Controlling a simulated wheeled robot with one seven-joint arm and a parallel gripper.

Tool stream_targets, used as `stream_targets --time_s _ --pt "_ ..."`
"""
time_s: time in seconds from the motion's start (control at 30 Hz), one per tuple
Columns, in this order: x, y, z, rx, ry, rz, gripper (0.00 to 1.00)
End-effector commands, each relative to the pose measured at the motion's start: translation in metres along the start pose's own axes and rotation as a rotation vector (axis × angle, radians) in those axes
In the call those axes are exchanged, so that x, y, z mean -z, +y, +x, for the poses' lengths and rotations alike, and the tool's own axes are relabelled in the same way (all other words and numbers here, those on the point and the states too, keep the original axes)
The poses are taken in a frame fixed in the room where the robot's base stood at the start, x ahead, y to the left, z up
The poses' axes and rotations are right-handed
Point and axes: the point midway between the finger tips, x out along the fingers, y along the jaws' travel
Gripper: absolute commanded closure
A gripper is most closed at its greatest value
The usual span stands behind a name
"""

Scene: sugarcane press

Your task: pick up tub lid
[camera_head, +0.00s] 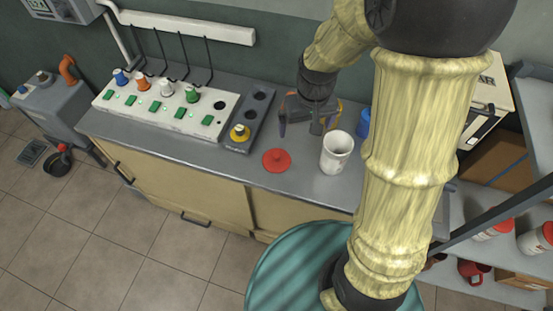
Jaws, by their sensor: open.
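A round red lid (276,160) with a small knob lies flat on the grey counter (208,143), near its front edge. A white tub (336,152) stands upright to the right of the lid. My gripper (303,130) is above the counter, behind the lid and the tub, with its fingers apart and pointing down. A small grey-green piece shows between the fingers; I cannot tell whether it is a separate thing. The gripper is apart from the lid.
A white panel (150,114) with green switches and coloured knobs lies at the left of the counter. A blue container (363,122) is partly hidden by my arm. Shelves (480,240) stand at right.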

Motion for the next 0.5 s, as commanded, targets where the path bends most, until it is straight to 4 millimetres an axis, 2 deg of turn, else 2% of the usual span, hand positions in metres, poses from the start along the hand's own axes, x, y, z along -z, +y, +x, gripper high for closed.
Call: stream_targets --time_s 0.03,0.1,0.2,0.3,0.5 --pt "0.016 -0.015 0.010 0.003 -0.026 -0.048 0.00" --pt "0.034 -0.033 0.021 0.006 -0.055 -0.103 0.00" --pt "0.050 -0.052 0.033 0.006 -0.086 -0.163 0.00" --pt "0.058 -0.064 0.039 0.007 -0.102 -0.193 0.00" --pt "0.060 -0.065 0.040 0.007 -0.107 -0.199 0.00"
